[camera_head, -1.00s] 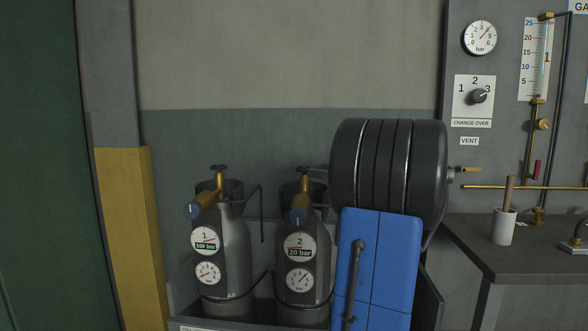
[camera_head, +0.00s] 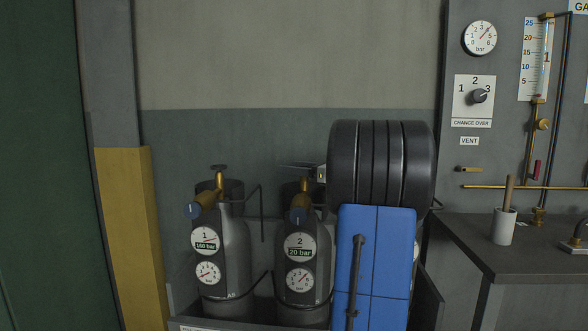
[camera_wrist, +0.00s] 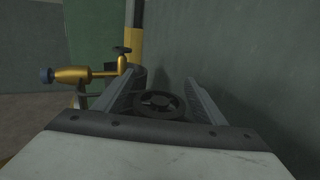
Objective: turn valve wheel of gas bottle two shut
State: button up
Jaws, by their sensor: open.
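Gas bottle two (camera_head: 301,250) is a grey cylinder with a "2" label, a "20 bar" plate and a dial. Its brass valve (camera_head: 303,188) has a blue-capped side fitting (camera_head: 298,215). My gripper (camera_head: 297,166) is at the top of this valve and mostly covers its wheel in the head view. In the wrist view a dark spoked valve wheel (camera_wrist: 160,103) lies between the two spread fingers of my gripper (camera_wrist: 165,82). Gaps show beside the wheel, and I cannot tell whether either finger touches it.
Gas bottle one (camera_head: 222,255) stands just left, and its valve (camera_wrist: 95,73) shows left of my fingers in the wrist view. A grey wall (camera_wrist: 255,70) is close on the right there. A workbench (camera_head: 530,245) with a cup (camera_head: 504,226) stands at the right.

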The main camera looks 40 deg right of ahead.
jog(key=shift+c, duration=0.5)
jog(key=c, duration=1)
jog(key=shift+o, duration=0.2)
jog(key=shift+h, duration=0.3)
jog(key=m+h, duration=0.2)
jog(key=h, duration=0.1)
jog(key=d+m+h, duration=0.1)
jog(key=m+h, duration=0.1)
jog(key=h, duration=0.1)
jog(key=shift+w+d+m+t, duration=0.1)
jog(key=shift+d+m+t, duration=0.05)
jog(key=shift+m+t, duration=0.2)
jog(key=shift+s+d+m+g+h, duration=0.1)
jog(key=shift+d+m+g+h, duration=0.15)
jog(key=shift+m+h, duration=0.6)
jog(key=shift+s+d+m+g+h, duration=0.1)
jog(key=shift+d+m+g+h, duration=0.25)
jog(key=shift+h, duration=0.85)
jog(key=shift+d+m+g+h, duration=0.15)
jog(key=shift+m+h, duration=0.5)
jog(key=shift+h, duration=0.4)
jog(key=shift+s+d+m+g+h, duration=0.1)
jog(key=shift+d+m+g+h, duration=0.1)
jog(key=shift+m+g+h, duration=0.4)
jog(key=o, duration=1.1)
jog(key=shift+c, duration=0.2)
